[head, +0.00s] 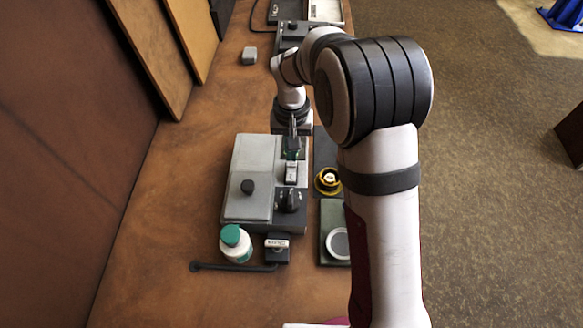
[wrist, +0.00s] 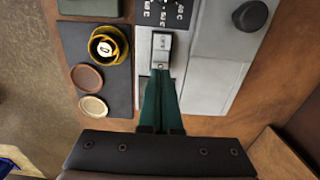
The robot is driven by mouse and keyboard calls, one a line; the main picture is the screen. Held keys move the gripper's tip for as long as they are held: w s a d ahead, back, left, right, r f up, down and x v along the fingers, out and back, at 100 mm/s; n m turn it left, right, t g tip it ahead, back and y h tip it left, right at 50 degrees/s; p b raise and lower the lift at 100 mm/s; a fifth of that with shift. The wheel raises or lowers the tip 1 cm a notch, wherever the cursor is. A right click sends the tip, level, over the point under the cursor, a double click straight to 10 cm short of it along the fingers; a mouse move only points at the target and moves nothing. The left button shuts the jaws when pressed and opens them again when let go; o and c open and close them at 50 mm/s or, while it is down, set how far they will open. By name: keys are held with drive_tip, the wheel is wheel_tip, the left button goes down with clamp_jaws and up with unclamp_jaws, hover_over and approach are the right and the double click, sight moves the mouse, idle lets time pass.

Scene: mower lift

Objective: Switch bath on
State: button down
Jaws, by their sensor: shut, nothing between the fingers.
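The bath (head: 252,165) is a grey box with a black-knobbed lid on the bench; part of it also shows in the wrist view (wrist: 222,60). On its right-hand strip is a light grey switch (head: 291,172), which shows close up in the wrist view (wrist: 161,45). A black dial (head: 289,198) is on the strip nearer the camera. My gripper (head: 292,152) points down over the strip, shut and empty. In the wrist view its green fingertips (wrist: 158,74) are right at the end of the switch; I cannot tell whether they touch it.
Right of the bath are a yellow ring-shaped holder (head: 328,181) and a round grey disc (head: 338,243) on dark mats. A white bottle with a green cap (head: 235,243) and a small labelled block (head: 277,248) stand in front. Bare bench lies left.

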drive_tip(key=shift+f, duration=0.95)
idle(0.3)
drive_tip(key=shift+r, duration=3.5)
drive_tip(key=s+d+r+m, duration=0.2)
drive_tip(key=s+d+r, duration=0.4)
drive_tip(key=s, duration=0.4)
drive_tip(key=s+d+m+y, duration=0.1)
drive_tip(key=s, duration=0.8)
drive_tip(key=s+d+m, duration=0.1)
drive_tip(key=s+m, duration=0.1)
drive_tip(key=s, duration=0.7)
drive_tip(key=shift+d+r+m+y, duration=0.15)
drive_tip(key=shift+d+m+y, duration=0.15)
drive_tip(key=shift+d+y, duration=0.1)
